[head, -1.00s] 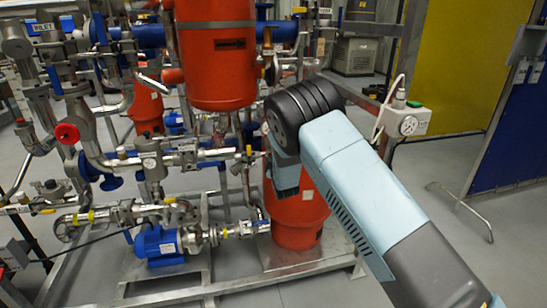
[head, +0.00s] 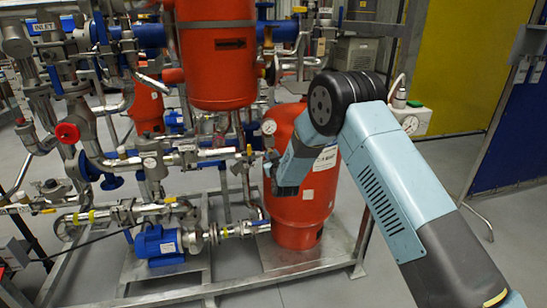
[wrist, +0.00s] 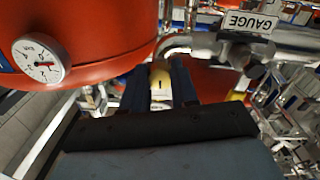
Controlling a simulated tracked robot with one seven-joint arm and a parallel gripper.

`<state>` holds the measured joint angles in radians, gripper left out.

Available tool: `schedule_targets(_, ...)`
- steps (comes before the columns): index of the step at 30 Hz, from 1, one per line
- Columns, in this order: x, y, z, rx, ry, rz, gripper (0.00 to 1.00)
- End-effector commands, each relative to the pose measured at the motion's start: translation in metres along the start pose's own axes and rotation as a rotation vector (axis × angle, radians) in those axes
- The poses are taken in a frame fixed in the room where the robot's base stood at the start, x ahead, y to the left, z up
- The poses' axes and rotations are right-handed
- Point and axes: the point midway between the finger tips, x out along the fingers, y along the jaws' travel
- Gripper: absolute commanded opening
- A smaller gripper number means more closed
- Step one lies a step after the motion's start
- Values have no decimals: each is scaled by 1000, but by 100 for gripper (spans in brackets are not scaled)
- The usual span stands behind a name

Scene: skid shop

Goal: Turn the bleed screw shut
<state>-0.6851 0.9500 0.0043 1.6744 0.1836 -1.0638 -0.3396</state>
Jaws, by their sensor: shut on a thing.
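The bleed screw (wrist: 160,80) shows in the wrist view as a pale yellow knob with a dark mark on its face, beside the red vessel. My gripper (wrist: 160,88) has one dark finger on each side of it and is shut on it. The knob's far side and its seat are hidden. In the head view the end of my arm is in front of the lower red tank, and neither the fingers nor the screw can be made out.
A dial gauge (wrist: 40,60) sits on the red vessel (wrist: 100,25), left of my gripper. A metal pipe with a GAUGE tag (wrist: 250,22) runs at the upper right. In the head view, a blue pump (head: 160,245) stands on the skid frame. Open floor lies at the right.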

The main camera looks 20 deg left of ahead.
Motion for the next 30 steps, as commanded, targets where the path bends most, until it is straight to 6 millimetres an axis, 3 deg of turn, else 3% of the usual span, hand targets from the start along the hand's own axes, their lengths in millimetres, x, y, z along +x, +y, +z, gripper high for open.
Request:
schedule_targets(23, 0, 5, 4, 103, -9, 7, 0)
schedule_targets(24, 0, 5, 4, 103, -9, 7, 30)
schedule_targets(30, 0, 4, 3, 104, -7, 5, 49)
